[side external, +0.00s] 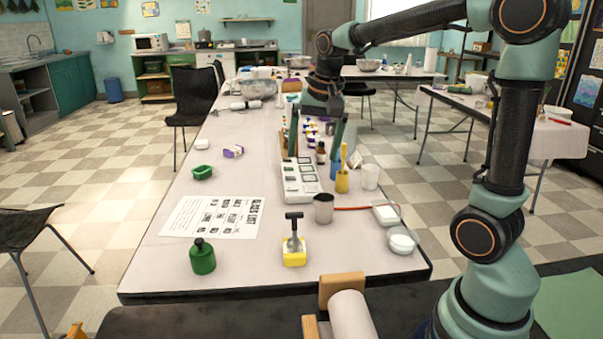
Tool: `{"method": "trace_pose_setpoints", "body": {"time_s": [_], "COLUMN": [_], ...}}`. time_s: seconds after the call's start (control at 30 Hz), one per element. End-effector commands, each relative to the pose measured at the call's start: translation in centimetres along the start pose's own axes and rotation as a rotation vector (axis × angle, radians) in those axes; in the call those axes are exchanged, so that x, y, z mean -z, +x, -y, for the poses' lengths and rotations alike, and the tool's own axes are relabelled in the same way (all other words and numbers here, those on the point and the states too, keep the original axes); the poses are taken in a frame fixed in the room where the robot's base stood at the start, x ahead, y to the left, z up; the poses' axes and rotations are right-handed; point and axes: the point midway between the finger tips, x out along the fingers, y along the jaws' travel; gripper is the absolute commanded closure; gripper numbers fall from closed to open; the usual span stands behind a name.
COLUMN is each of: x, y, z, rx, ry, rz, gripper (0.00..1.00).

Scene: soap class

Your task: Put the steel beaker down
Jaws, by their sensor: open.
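The steel beaker (323,208) stands upright on the long table, right of centre and toward the near end. My gripper (314,148) is farther back, behind the beaker in the picture and apart from it. Its two green fingers point down and are spread wide, with small bottles showing between them. The gripper is open and I see nothing held in it. How high the fingertips are above the table is hard to tell.
A white tray (301,180), yellow cup (342,181) and white cup (370,177) stand behind the beaker. A red lead (355,209) runs right to a white scale (386,215).

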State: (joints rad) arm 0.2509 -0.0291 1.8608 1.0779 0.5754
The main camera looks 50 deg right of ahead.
Motion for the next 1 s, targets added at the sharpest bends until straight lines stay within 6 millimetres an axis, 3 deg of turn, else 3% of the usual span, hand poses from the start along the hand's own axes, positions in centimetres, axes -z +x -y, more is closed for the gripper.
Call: {"method": "trace_pose_setpoints", "body": {"time_s": [0.1,0.3,0.5,0.7,1.0], "x": [-3.8,-9.5,-13.3,-14.5,-14.5], "y": [-1.8,-2.8,-2.4,-2.0,-2.0], "z": [0.4,0.0,-0.7,-0.9,-0.9], "rx": [0.048,0.113,0.152,0.163,0.163], "ry": [-0.196,-0.508,-0.73,-0.808,-0.809], "rz": [-0.051,-0.137,-0.204,-0.229,-0.228], "gripper": [0.02,0.02,0.02,0.02,0.02]}}
